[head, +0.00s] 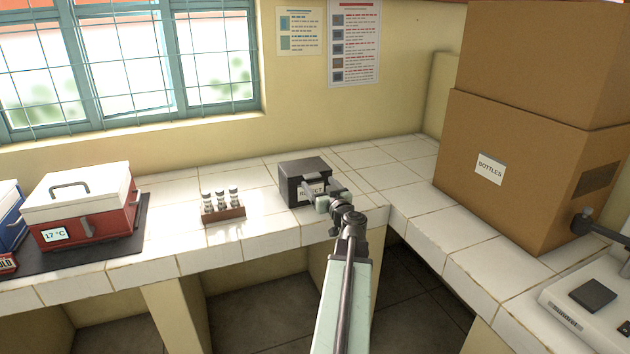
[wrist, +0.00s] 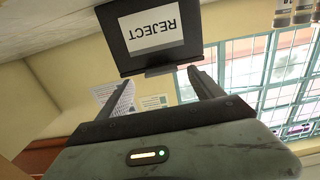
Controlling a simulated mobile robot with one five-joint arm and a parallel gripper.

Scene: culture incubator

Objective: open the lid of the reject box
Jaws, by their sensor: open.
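The reject box (head: 291,190) is a small dark box with a white REJECT label, standing on the tiled counter against the back wall side. Its dark grey lid (head: 303,166) looks shut. In the wrist view the box (wrist: 112,30) appears upside down, with a grey tab (wrist: 160,71) at the lid's front edge. My gripper (head: 318,193) is in front of the box and partly covers its front and label. In the wrist view my gripper (wrist: 163,88) is open, its fingers spread either side of the tab. I cannot tell whether they touch it. Nothing is held.
A rack of capped vials (head: 223,211) stands left of the reject box. Further left is a red box with a white lid (head: 85,210) on a dark mat. A large bottles carton (head: 510,190) fills the right counter. Bare tiles (head: 370,160) lie right of the reject box.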

